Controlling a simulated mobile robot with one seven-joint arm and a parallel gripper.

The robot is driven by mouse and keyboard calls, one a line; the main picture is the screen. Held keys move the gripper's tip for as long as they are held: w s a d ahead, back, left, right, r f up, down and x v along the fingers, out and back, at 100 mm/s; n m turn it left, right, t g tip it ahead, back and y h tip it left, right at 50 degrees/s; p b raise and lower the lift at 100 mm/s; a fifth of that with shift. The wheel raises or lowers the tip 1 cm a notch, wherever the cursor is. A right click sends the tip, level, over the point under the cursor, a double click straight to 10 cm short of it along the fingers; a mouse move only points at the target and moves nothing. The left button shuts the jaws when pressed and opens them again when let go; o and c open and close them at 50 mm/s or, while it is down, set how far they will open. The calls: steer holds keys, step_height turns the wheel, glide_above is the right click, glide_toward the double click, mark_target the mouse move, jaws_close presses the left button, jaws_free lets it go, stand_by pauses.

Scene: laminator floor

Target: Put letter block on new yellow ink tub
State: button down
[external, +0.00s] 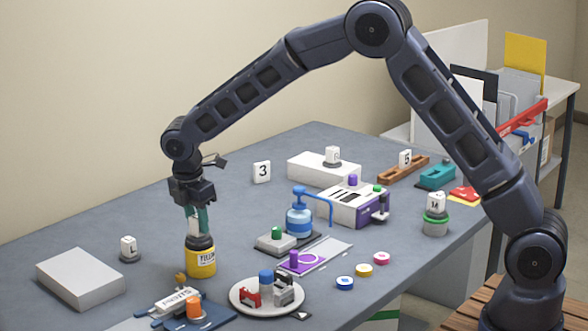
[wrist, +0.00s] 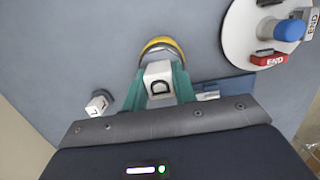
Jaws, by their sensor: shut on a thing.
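A white letter block (wrist: 159,84) marked D sits between the teal fingers of my gripper (wrist: 160,86), which is shut on it. In the external view my gripper (external: 200,218) points straight down above the yellow ink tub (external: 201,263), and its fingers hide most of the block. The tub has a yellow label and a dark top. In the wrist view the tub's yellow rim (wrist: 161,43) shows just beyond the block. The block is at the tub's top; I cannot tell whether it rests on it or hangs slightly above.
A block marked L (external: 129,248) and a grey slab (external: 80,278) stand to the left. A white plate (external: 240,305) with stamps is close in front, beside a blue tray (external: 215,319). A blue pump bottle (external: 299,219) stands to the right.

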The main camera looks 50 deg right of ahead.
stand_by(0.3)
steer(key=c, duration=1.1)
jaws_free()
steer(key=shift+f, duration=0.1)
